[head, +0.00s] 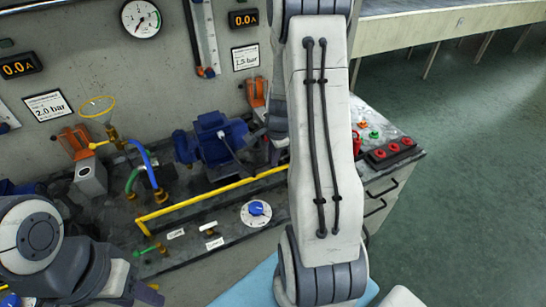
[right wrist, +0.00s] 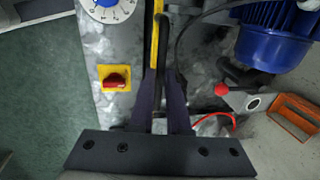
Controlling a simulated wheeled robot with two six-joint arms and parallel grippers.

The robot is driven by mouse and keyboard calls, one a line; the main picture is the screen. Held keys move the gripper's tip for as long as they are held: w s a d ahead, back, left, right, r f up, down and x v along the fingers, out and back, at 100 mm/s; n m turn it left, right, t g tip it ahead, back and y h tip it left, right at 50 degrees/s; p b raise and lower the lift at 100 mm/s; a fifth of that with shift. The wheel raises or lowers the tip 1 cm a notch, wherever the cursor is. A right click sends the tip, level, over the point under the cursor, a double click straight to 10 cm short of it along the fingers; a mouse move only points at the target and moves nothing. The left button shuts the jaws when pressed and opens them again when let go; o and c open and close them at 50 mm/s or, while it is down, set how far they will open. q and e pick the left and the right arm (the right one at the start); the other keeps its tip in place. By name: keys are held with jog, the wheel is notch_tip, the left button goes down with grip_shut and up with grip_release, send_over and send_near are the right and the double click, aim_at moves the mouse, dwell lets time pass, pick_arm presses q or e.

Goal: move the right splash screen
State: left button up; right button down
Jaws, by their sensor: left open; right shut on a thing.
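A long yellow bar (head: 215,192) runs along the bench between the blue pump motor and the dial, and its right end is hidden behind my right arm. I cannot tell a clear screen panel apart from it.
A blue motor (right wrist: 273,35) stands to one side of the bar. A blue-and-white dial (head: 256,209) and a red-and-yellow switch (right wrist: 116,79) are on the other. Red buttons (head: 393,149) sit on a box at the bench's right end. Green floor is clear at right.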

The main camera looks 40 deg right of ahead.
notch_tip(320, 180, up, 18)
jog(key=p, duration=1.4)
jog(key=shift+r, duration=0.2)
jog(key=shift+w, duration=0.1)
jog(key=c, duration=0.9)
grip_release()
jog(key=r, duration=0.3)
jog(key=s+r+b, duration=0.1)
jog(key=r, duration=0.3)
jog(key=s+r+b, duration=0.1)
jog(key=r, duration=0.2)
jog(key=shift+s+a+r, duration=0.1)
jog(key=shift+a+r, duration=0.05)
jog(key=shift+a, duration=0.05)
